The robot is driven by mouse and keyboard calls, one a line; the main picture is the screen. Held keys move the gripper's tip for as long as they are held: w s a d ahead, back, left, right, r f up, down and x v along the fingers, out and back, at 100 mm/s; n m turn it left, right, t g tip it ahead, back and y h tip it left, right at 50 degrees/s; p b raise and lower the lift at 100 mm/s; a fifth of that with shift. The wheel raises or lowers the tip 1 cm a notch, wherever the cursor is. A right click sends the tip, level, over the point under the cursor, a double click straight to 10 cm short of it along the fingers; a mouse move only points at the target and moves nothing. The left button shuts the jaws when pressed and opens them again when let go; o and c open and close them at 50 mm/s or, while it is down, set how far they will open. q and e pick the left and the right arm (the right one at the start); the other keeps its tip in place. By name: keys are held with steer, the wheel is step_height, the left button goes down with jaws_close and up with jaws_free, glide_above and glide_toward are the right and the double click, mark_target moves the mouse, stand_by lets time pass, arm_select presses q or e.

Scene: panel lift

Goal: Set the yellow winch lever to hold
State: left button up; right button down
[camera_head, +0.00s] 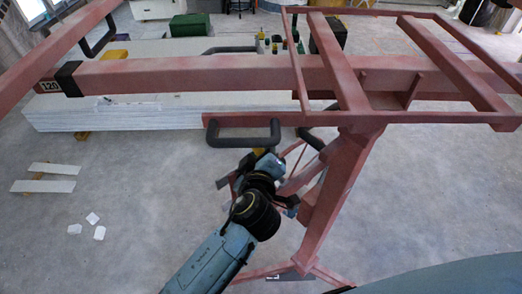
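A red panel lift (345,185) stands in front of me, with its top frame across the upper right. A small yellow part (260,152), which looks like the winch lever, shows just below the black looped handle (245,135) and left of the mast. Its exact position is hard to read because my arm covers most of it. My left arm reaches up from the bottom, and my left gripper (262,160) is at or very near the yellow part. Its fingers are mostly hidden, so I cannot tell their opening or contact. My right gripper is not in view.
A long red beam (190,76) crosses the upper picture. Behind it lies a stack of white panels (120,118). Loose white strips (50,177) and small white pieces (92,219) lie on the left floor. The lift's feet (290,270) spread below. Floor on the left is mostly clear.

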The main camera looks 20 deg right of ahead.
arm_select(q)
steer(key=shift+w, duration=0.1)
jaws_close()
stand_by(0.3)
